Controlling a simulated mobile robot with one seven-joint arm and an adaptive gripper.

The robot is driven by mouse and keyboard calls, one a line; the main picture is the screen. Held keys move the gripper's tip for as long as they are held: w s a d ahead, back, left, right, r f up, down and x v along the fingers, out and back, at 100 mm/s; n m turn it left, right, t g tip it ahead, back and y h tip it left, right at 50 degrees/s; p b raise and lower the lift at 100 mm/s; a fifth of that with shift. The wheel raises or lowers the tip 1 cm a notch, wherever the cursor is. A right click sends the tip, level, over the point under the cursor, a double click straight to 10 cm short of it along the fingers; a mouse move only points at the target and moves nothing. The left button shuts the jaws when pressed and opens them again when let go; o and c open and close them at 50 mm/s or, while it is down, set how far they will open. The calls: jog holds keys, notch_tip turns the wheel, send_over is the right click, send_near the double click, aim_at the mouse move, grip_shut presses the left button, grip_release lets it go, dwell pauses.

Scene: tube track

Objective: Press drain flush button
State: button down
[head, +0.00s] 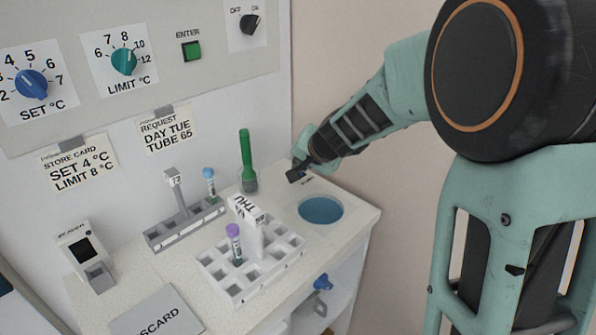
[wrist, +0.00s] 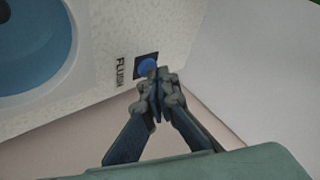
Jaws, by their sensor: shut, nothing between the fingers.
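The flush button (wrist: 148,66) is a round blue cap on a dark square plate, beside the label FLUSH in the wrist view. My gripper (wrist: 155,84) is shut and empty. Its fingertips overlap the lower edge of the button plate in that view; I cannot tell whether they touch it. In the head view my gripper (head: 294,176) is over the back right of the counter and hides the button. The round blue drain basin (head: 321,209) lies in the counter just in front of it; it also shows in the wrist view (wrist: 35,40).
A white rack (head: 232,287) with a purple-capped tube stands left of the basin. Behind it are a grey rack (head: 185,228) with a blue-capped tube and a green-handled tool (head: 246,160) in a holder. The wall stands close behind my gripper.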

jog(key=shift+r, duration=0.15)
jog(key=shift+r+p, duration=0.7)
jog(key=shift+p, duration=0.05)
jog(key=shift+r, duration=0.1)
notch_tip(320, 180, up, 5)
jog(key=p, duration=0.4)
jog(key=shift+p, duration=0.3)
